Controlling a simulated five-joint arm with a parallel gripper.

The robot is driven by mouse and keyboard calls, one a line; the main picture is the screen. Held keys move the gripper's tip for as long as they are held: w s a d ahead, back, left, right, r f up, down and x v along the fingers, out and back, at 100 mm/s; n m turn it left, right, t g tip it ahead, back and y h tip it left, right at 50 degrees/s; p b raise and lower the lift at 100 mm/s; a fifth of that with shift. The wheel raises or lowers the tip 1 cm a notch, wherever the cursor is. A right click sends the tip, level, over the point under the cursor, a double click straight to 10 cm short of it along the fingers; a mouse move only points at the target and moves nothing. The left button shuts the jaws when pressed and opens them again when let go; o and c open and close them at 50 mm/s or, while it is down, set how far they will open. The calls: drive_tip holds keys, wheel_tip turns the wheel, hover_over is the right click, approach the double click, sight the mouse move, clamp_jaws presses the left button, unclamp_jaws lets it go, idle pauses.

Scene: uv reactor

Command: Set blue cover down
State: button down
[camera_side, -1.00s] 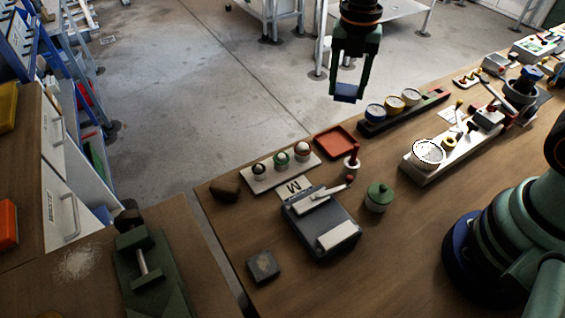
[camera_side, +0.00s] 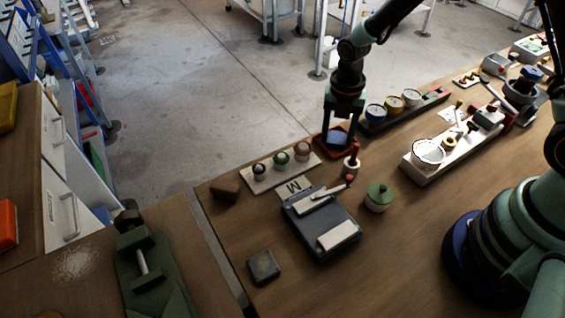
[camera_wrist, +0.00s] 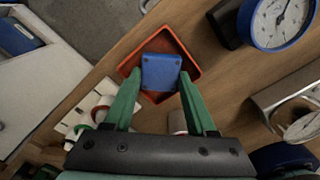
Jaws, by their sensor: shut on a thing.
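The blue cover (camera_wrist: 161,72) is a small square blue piece. My gripper (camera_side: 337,136) is shut on it, with a green finger at each side; the gripper also shows in the wrist view (camera_wrist: 160,78). The cover shows pale blue between the fingers in the side view (camera_side: 337,137). It is over the orange-red square tray (camera_wrist: 186,54), which also shows behind the gripper in the side view (camera_side: 322,153). I cannot tell whether the cover touches the tray floor.
A red-topped post (camera_side: 352,160) stands close to the tray. A white rack with several knobs (camera_side: 262,183) is to its left. A gauge stand (camera_side: 375,110) is to its right. A green-lidded pot (camera_side: 378,197) and a grey box (camera_side: 322,222) are nearer the front.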

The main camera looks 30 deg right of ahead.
drive_tip(key=shift+f, duration=0.1)
drive_tip(key=c, duration=0.5)
unclamp_jaws()
wheel_tip(320, 180, up, 11)
wheel_tip(320, 180, up, 9)
drive_tip(key=m+t, duration=0.2)
drive_tip(key=m, duration=0.9)
hover_over(337, 138)
drive_tip(key=s+d, duration=0.3)
drive_tip(key=s, duration=0.1)
drive_tip(key=s+d+r+m+t, duration=0.3)
drive_tip(key=s+m, duration=0.3)
drive_tip(key=m, duration=1)
drive_tip(key=shift+s+r+t, duration=0.15)
drive_tip(key=shift+r+t, duration=0.15)
drive_tip(key=shift+r, duration=0.35)
drive_tip(key=shift+d, duration=0.1)
